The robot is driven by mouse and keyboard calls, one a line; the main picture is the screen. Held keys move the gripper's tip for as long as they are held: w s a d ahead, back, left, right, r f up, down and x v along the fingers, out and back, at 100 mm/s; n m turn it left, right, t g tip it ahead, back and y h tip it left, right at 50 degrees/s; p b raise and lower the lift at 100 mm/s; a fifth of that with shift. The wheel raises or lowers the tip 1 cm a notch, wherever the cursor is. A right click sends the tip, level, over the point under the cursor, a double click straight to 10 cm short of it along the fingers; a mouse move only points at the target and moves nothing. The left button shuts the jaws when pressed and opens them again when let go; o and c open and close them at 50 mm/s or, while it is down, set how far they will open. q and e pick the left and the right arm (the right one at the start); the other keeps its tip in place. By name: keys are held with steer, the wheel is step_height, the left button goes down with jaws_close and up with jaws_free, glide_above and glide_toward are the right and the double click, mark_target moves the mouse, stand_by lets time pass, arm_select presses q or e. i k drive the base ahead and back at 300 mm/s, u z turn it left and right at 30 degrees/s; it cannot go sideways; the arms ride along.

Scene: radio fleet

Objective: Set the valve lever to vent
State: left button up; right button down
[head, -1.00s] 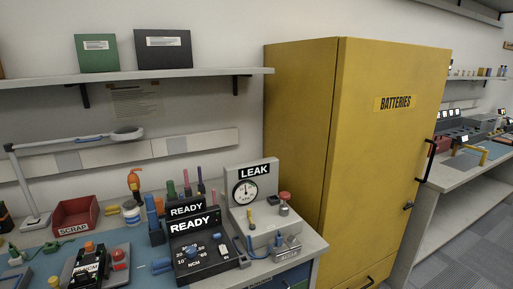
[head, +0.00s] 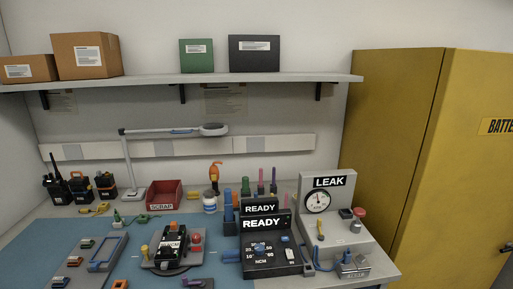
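The grey leak tester (head: 341,186) stands at the right end of the bench, with a LEAK sign and a round white gauge (head: 318,201) on its upright panel. A red knob or button (head: 359,213) is on the right of the base. A small metal fixture (head: 353,265) sits at the front with a blue hose beside it. Neither of my grippers shows.
Left of the tester is a black READY torque unit (head: 268,258). Further left are a device in a fixture (head: 172,246), a red SCRAP bin (head: 165,195), a lamp (head: 130,165) and several radios (head: 78,187). A yellow battery cabinet (head: 420,150) stands right of the bench.

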mark_target(321, 237)
steer(key=u, duration=0.55)
steer(key=k, duration=1.3)
steer(key=u, duration=1)
steer(key=i, duration=2.15)
steer(key=z, duration=1.35)
steer(key=i, duration=0.55)
steer(key=z, duration=0.6)
